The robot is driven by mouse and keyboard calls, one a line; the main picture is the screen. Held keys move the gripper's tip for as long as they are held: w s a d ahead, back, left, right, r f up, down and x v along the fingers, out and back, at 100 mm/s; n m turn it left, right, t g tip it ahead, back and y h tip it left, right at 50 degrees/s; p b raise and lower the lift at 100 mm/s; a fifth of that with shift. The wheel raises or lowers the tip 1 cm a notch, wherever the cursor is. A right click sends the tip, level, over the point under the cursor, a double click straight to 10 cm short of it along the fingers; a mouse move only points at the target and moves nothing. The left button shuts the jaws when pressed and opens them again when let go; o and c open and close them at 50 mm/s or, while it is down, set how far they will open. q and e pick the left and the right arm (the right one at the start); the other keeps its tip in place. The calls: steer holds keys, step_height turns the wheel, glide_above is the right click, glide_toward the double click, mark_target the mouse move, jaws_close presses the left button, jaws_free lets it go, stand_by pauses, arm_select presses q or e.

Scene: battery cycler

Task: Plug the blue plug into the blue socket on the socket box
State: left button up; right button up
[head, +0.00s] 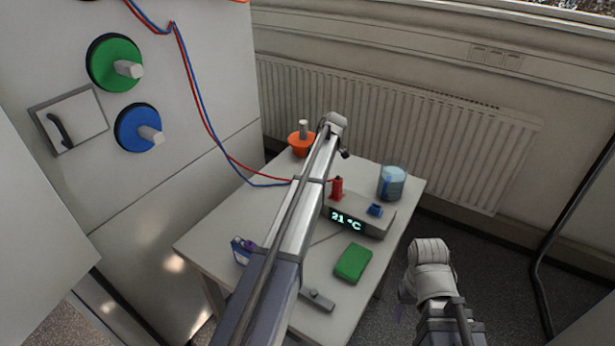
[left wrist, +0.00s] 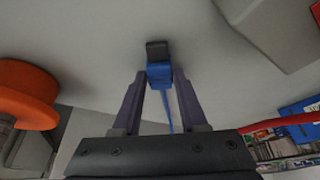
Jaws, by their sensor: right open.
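The blue plug (left wrist: 159,75) with a dark tip sits between the fingertips of my left gripper (left wrist: 159,82), which look closed on its sides. A blue cable runs back from it. In the head view my left arm hides this plug and gripper. The grey socket box (head: 360,220) shows "21 °C" and stands on the table. Its blue socket (head: 375,209) is on the top right and looks free. A red plug (head: 336,187) stands upright at the box's left part. My right gripper (head: 402,300) is open, small in view, right of the table.
Red and blue cables (head: 205,112) drape from the wall panel. A radiator (head: 400,118) lies behind.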

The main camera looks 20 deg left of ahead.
arm_select(q)
steer(key=o, duration=0.4)
steer(key=shift+r, duration=0.1)
steer(key=p+v, duration=0.6)
steer(key=shift+r, duration=0.3)
steer(key=shift+w+d+r+p, duration=0.15)
steer(key=shift+d+r+p, duration=0.2)
steer(key=shift+r+p, duration=0.25)
steer(key=shift+f, duration=0.15)
